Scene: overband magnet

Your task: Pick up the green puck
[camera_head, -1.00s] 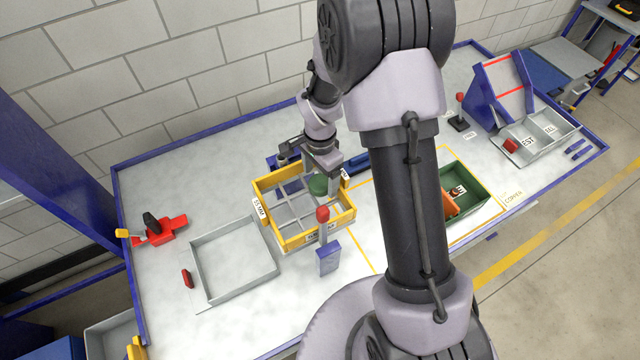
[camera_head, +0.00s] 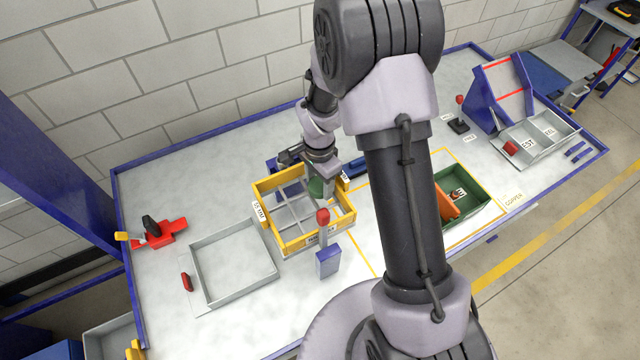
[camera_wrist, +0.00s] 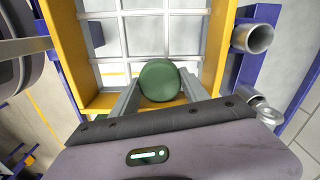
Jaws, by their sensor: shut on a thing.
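The green puck (camera_wrist: 160,80) is between the two fingers of my gripper (camera_wrist: 160,92) in the wrist view, with a finger against each side. In the head view the puck (camera_head: 317,187) shows just under my gripper (camera_head: 322,178), partly hidden by it. The puck is over the far part of the yellow-framed sieve box (camera_head: 290,246), which has a grey grid inside. I cannot tell for sure whether the puck is clear of the grid.
A red-knobbed lever on a blue block (camera_head: 328,262) stands at the box's front. A grey tray (camera_head: 240,296) lies to the left, a red clamp (camera_head: 160,233) beyond it. A green bin (camera_head: 480,208) is to the right. A blue bracket with a metal tube (camera_wrist: 252,38) flanks the box.

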